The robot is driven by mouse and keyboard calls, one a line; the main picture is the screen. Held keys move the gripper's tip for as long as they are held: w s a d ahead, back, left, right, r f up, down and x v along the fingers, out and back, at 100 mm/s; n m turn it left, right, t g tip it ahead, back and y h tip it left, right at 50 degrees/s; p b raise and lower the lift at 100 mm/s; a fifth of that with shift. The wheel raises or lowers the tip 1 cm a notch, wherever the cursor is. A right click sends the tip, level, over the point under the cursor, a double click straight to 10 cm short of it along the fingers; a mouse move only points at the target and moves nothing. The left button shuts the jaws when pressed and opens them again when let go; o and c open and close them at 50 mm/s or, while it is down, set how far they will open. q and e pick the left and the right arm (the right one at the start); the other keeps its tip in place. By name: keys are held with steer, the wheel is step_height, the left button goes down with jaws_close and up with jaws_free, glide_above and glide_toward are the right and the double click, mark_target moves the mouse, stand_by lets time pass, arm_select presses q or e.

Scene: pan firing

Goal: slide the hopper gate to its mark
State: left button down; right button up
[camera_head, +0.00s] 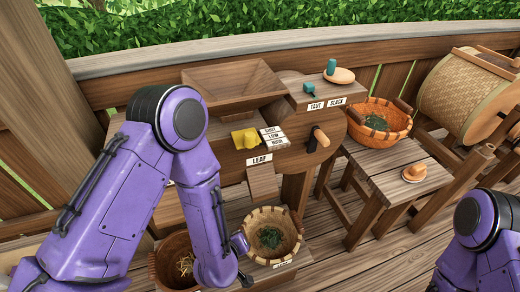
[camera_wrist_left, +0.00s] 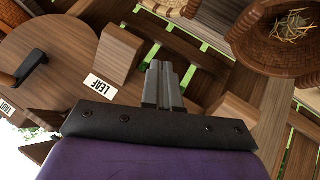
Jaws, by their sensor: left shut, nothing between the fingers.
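The yellow hopper gate handle (camera_head: 245,138) is on the front of the wooden machine, below the square hopper (camera_head: 231,80). It sits just left of the stacked SHUT, LOW and HIGH labels (camera_head: 273,137); which one it lines up with I cannot tell. My left gripper (camera_wrist_left: 164,84) is shut and empty in the left wrist view, with the LEAF label (camera_wrist_left: 104,87) to its left. The gate handle does not show in that view. In the head view my left arm covers the machine's left side and its fingertips are hidden. My right gripper is out of view.
An orange basket (camera_head: 398,112) and stool (camera_head: 390,165) stand right.

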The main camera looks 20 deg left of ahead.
mark_target(251, 142)
arm_select(q)
steer(key=w+d+r+n+t+b, duration=0.3)
steer(key=w+d+r+n+t, duration=0.25)
steer(key=w+d, duration=0.25)
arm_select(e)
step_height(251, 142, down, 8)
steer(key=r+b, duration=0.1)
arm_select(q)
steer(key=s+d+r+n+t+y, duration=0.15)
steer(key=r+n+y, duration=0.25)
steer(key=r+n, duration=0.6)
steer(key=d+r+n+y, duration=0.25)
steer(key=r+n, duration=0.25)
steer(key=n, duration=0.8)
steer(key=w+a+n+y+p, duration=0.1)
steer(key=w+a+n, duration=0.1)
steer(key=w+a, duration=0.1)
steer(key=w+a+n+g+y+p, duration=0.1)
steer(key=w+a+n, duration=0.1)
steer(key=w+a, duration=0.1)
steer(key=w+a+n+y+p, duration=0.1)
steer(key=w+a+n, duration=0.1)
steer(key=w+a, duration=0.2)
steer(key=shift+a+r+n+p, duration=0.25)
steer(key=shift+a+p, duration=0.15)
steer(key=shift+a, duration=0.45)
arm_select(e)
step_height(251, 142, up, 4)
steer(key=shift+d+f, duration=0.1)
